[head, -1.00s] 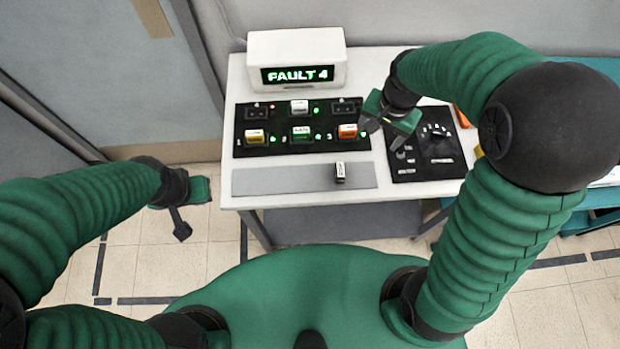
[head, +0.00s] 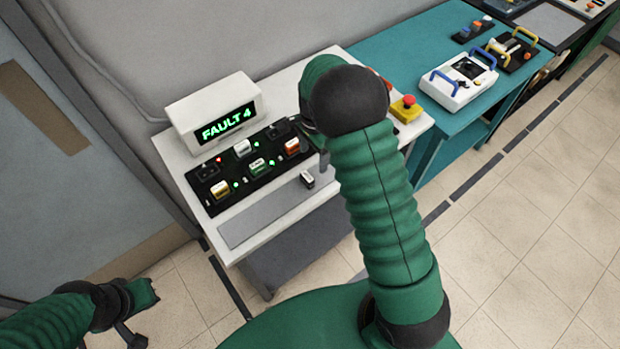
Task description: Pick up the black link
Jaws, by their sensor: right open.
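The black link (head: 307,180), a small black block with a pale label on it, sits on the grey strip (head: 250,220) at the front of the white table, near the strip's right end. My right gripper (head: 323,158) is just behind and to the right of the link, mostly hidden by my own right arm. One grey finger shows, apart from the link, and the gripper is open. My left gripper (head: 143,314) is at lower left, away from the table, with its fingers spread and nothing between them.
A black panel (head: 207,201) with several coloured blocks lies behind the strip. A white box (head: 178,117) reads "FAULT 4". A yellow box with a red button (head: 406,107) is at the table's right. A teal table (head: 420,50) beyond holds a white device with blue handles (head: 458,82).

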